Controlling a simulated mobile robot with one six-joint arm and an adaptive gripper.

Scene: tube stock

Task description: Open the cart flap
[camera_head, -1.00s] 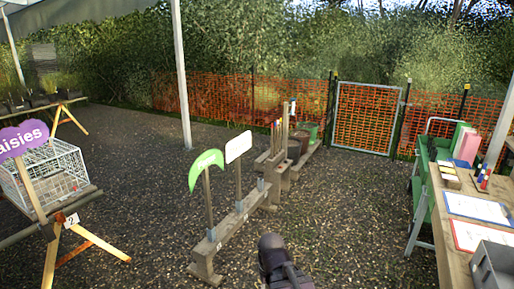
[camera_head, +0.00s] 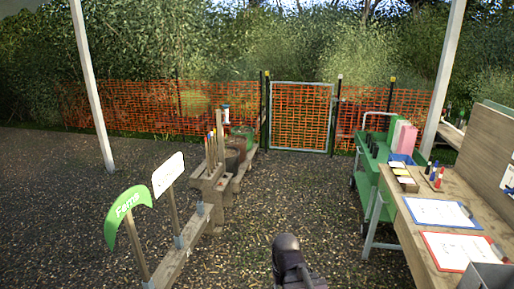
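The green cart (camera_head: 370,185) stands right of centre, beside the left side of the wooden table, with a pale metal push handle (camera_head: 380,116) at its far end. Its green side facing the path is partly visible; I cannot make out which panel is the flap or whether it is open. A dark rounded part of my arm (camera_head: 288,258) shows at the bottom centre, well apart from the cart. The fingers of my gripper do not show.
A wooden table (camera_head: 458,190) with clipboards (camera_head: 442,213) fills the right. A low wooden beam (camera_head: 180,252) with "Ferns" (camera_head: 128,204) and blank signs runs along the left. Gravel (camera_head: 300,190) is clear between them, up to a closed mesh gate (camera_head: 300,117).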

